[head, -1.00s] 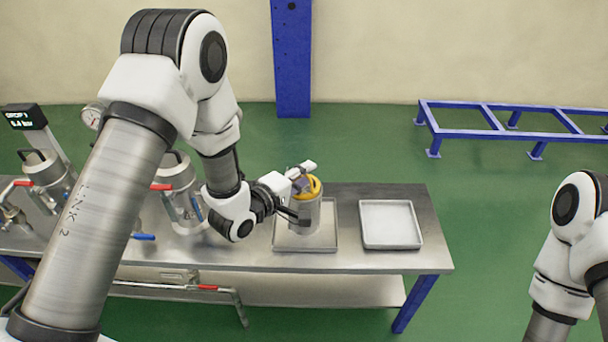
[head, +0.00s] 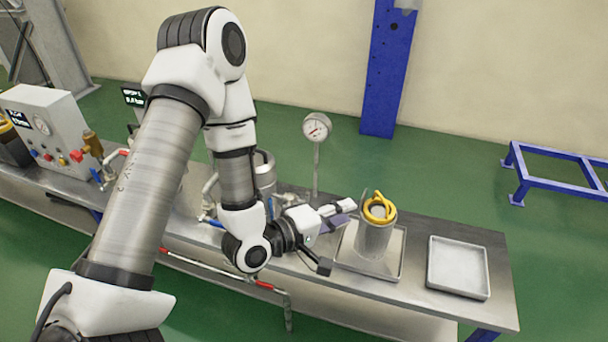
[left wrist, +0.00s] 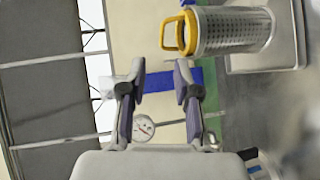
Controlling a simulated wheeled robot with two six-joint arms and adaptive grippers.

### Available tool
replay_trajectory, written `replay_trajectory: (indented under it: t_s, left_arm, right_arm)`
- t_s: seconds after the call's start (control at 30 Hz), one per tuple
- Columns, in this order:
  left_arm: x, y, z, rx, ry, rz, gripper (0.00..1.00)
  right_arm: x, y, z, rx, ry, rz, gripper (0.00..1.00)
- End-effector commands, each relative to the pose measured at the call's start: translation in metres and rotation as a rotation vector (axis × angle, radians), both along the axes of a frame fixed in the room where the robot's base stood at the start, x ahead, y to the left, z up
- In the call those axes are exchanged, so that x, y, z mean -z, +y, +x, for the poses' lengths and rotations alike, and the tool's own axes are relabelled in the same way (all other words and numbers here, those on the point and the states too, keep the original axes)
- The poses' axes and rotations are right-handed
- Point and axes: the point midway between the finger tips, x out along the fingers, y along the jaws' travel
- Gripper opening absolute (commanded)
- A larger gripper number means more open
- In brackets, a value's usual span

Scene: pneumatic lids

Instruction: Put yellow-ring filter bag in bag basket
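The yellow-ring filter bag shows as a yellow ring with a raised loop handle (head: 379,207) at the mouth of the perforated metal bag basket (head: 374,240). The bag's body is hidden inside. The basket stands upright on a shallow tray (head: 395,273). My left gripper (head: 342,213) is just left of the basket top, apart from the ring. In the left wrist view its fingers (left wrist: 160,82) are spread with nothing between them, and the yellow ring (left wrist: 182,33) and basket (left wrist: 235,31) lie beyond the fingertips. My right gripper is out of view.
An empty tray (head: 458,267) lies right of the basket on the steel bench. A gauge on a post (head: 316,130) rises behind my gripper. A control box (head: 48,130) and piping stand at the left. A blue column (head: 385,75) stands behind.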

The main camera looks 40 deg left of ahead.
Motion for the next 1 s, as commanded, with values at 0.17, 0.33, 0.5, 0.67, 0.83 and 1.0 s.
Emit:
replay_trajectory:
  t_s: [0.17, 0.33, 0.5, 0.67, 0.83, 1.0]
  left_arm:
    - [0.060, -0.002, -0.017, 0.056, 0.137, 0.238, 0.31]
    - [0.196, 0.010, -0.109, 0.382, 0.518, 0.811, 0.31]
    - [0.259, 0.027, -0.214, 0.811, 0.797, 1.108, 0.31]
    - [0.265, 0.031, -0.237, 0.920, 0.848, 1.147, 0.31]
    - [0.265, 0.031, -0.236, 0.915, 0.845, 1.147, 0.31]
    - [0.265, 0.030, -0.235, 0.914, 0.844, 1.146, 0.31]
  right_arm:
    - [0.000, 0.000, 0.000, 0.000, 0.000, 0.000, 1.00]
    - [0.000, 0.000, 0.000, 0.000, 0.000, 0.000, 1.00]
    - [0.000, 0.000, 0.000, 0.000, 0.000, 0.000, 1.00]
    - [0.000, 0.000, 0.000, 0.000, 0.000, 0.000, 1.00]
    - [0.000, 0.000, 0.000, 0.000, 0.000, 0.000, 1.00]
    - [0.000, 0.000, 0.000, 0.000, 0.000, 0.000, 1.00]
